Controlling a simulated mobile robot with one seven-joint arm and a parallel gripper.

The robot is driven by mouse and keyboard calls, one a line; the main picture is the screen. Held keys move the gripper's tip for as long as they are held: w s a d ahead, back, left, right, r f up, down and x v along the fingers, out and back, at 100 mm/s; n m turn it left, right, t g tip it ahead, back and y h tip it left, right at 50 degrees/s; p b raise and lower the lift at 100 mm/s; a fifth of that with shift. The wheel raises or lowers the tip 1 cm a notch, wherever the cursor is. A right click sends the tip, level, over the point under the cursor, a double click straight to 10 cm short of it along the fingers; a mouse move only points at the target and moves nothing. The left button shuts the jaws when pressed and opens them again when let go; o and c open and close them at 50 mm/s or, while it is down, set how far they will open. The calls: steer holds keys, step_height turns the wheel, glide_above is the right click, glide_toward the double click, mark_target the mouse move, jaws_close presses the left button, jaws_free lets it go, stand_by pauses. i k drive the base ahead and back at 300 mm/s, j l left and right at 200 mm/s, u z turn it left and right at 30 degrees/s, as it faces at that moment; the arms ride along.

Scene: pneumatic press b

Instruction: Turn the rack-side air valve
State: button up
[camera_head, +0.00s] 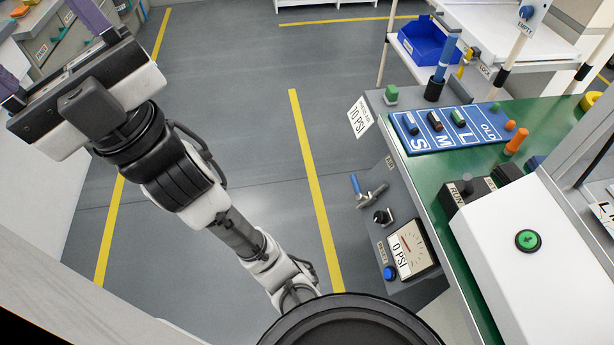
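A valve with a blue lever handle (356,184) and a grey metal body (375,194) sits on the grey panel at the side of the green bench, below a small label that seems to read AIR. A black knob (382,216) sits just below it. A gauge (412,248) marked 0 PSI is lower on the same panel. My gripper (50,50) is at the upper left, far from the valve. Its two purple fingers are wide apart at the ends of its bar, and I see nothing held. The fingertips are partly cut off by the picture edge.
A blue button (389,272) is beside the gauge. A sign (360,117) reads 70 PSI. The green bench (428,190) carries a blue S/M/L board (480,137) and a white box (510,250) with a green button. Grey floor (240,100) lies clear between my gripper and the panel.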

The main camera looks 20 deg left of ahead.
mark_target(359, 197)
steer(key=u, duration=0.2)
steer(key=z, duration=0.5)
steer(key=i+j+z, duration=0.25)
steer(key=j+z, duration=0.2)
steer(key=j, duration=0.15)
steer(key=j+z, duration=0.25)
steer(key=i+j+z, duration=0.2)
steer(key=j, duration=0.9)
steer(key=j+z, duration=0.25)
steer(key=j, duration=1.85)
steer(key=i+j, duration=0.1)
steer(key=j, duration=0.9)
steer(key=l, duration=0.3)
steer(key=k+z, duration=0.05)
